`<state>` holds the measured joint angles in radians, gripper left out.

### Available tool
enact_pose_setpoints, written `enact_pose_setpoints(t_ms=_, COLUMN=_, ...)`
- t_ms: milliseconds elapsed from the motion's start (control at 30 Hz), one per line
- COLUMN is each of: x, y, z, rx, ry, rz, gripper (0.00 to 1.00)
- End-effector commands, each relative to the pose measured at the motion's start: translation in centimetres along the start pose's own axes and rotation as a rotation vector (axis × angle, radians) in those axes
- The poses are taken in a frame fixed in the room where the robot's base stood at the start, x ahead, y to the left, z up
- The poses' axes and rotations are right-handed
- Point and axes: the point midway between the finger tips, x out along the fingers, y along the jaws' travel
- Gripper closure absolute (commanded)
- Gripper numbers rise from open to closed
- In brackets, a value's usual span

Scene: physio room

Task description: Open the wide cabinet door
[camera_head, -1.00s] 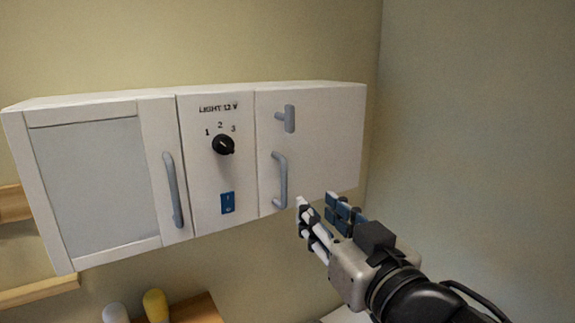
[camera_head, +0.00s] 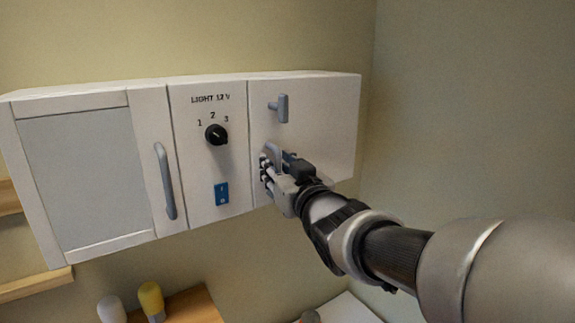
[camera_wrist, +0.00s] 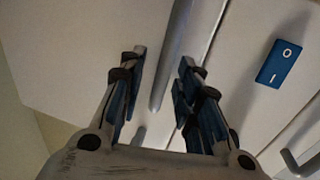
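The white wall cabinet has a plain right-hand door (camera_head: 325,130) with a grey bar handle (camera_head: 272,152) and a small grey latch-like knob (camera_head: 282,108) above it. The left-hand door (camera_head: 80,180) has a grey panel and its own bar handle (camera_head: 165,180). Both doors look closed. My gripper (camera_head: 265,168) is at the right door's handle and hides its lower part. In the wrist view the open fingers (camera_wrist: 163,60) stand on either side of this handle (camera_wrist: 175,60), with gaps visible; contact is not clear.
Between the doors is a control panel with a black dial (camera_head: 216,135) and a blue switch (camera_head: 222,194). Walls lie behind and to the right.

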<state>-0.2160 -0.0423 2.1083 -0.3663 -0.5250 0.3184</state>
Motion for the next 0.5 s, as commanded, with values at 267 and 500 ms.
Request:
enact_pose_setpoints(t_ms=267, x=0.18, y=-0.02, z=0.05, rx=0.0, ry=0.0, rz=0.0, gripper=0.69)
enact_pose_setpoints(t_ms=500, x=0.15, y=-0.02, z=0.04, rx=0.0, ry=0.0, rz=0.0, gripper=0.84)
